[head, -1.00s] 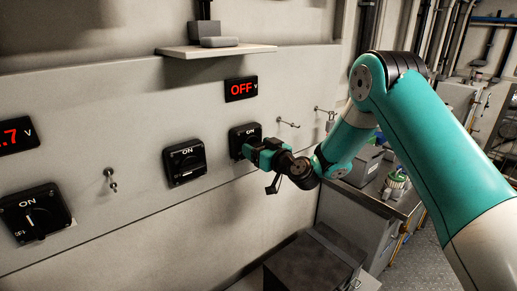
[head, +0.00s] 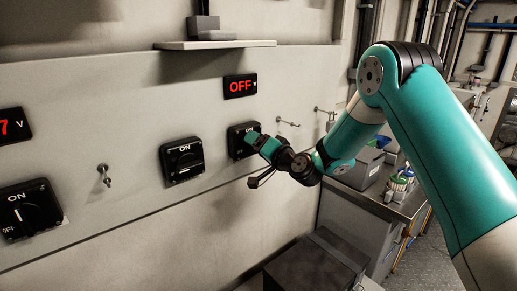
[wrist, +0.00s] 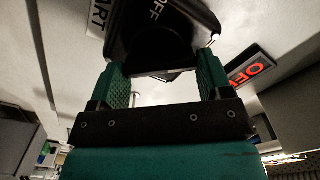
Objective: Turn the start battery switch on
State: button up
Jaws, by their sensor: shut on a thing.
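The start battery switch is the rightmost black switch (head: 235,143) on the grey panel, below a red display reading OFF (head: 240,86). In the wrist view its black housing (wrist: 140,22) shows the word OFF, beside a white label (wrist: 97,14) ending in "ART". My gripper (head: 252,141) reaches the switch from the right. In the wrist view the green fingers (wrist: 166,76) stand on either side of the black knob (wrist: 160,52), shut on it. The knob's exact angle is hidden by my gripper in the head view.
A middle switch (head: 183,159) and a left switch (head: 29,209) sit on the same panel. A small shelf (head: 215,44) juts out above. Short metal pegs (head: 288,123) stick out at the right. A dark box (head: 315,266) stands below, with a workbench (head: 400,205) behind.

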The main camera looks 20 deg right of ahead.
jog(key=shift+w+d+m+p, duration=0.1)
jog(key=shift+m+p, duration=0.1)
jog(key=shift+m, duration=1.75)
jog(key=shift+d+m+p, duration=0.1)
jog(key=shift+m+p, duration=0.1)
jog(key=shift+m, duration=2.05)
jog(key=o, duration=0.9)
jog(key=shift+f, duration=0.1)
jog(key=b+v, duration=1)
jog(key=v, duration=0.7)
jog(key=shift+s, duration=0.25)
